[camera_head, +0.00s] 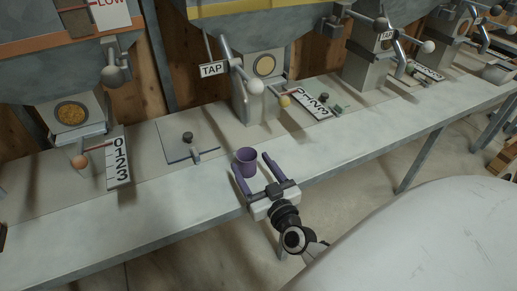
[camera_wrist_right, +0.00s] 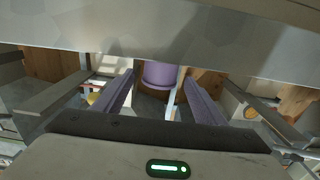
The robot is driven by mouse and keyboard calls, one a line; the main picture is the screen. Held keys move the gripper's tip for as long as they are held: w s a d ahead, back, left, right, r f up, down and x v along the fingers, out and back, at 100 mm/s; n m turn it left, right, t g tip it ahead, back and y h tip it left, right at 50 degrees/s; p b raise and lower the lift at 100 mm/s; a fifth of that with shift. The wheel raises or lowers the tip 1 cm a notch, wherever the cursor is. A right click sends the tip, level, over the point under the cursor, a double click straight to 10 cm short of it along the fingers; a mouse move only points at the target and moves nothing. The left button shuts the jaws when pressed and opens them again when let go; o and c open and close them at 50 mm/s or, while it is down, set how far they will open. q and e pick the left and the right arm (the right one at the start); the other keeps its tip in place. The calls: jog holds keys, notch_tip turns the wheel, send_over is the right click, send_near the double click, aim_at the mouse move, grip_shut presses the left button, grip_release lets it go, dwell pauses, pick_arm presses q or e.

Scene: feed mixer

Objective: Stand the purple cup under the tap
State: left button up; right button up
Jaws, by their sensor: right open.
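The purple cup (camera_head: 246,162) stands upright on the grey bench near its front edge; it also shows in the right wrist view (camera_wrist_right: 160,74). My right gripper (camera_head: 253,162) is open with its two purple fingers pointing at the cup. In the right wrist view (camera_wrist_right: 160,92) the cup shows between the fingers, near their tips; I cannot tell whether they touch it. A sign reading TAP (camera_head: 212,70) hangs beside the middle dispenser (camera_head: 254,98), behind the cup. A second TAP sign (camera_head: 386,35) is on a dispenser further right. My left gripper is not in view.
The bench (camera_head: 190,205) runs across the view, its front strip mostly clear. A flat plate with a dark knob (camera_head: 188,137) lies left of the middle dispenser. Number scales (camera_head: 119,162) (camera_head: 316,104) and ball-ended levers (camera_head: 256,87) stick out near the dispensers.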

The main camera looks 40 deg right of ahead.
jog(key=shift+v, duration=2)
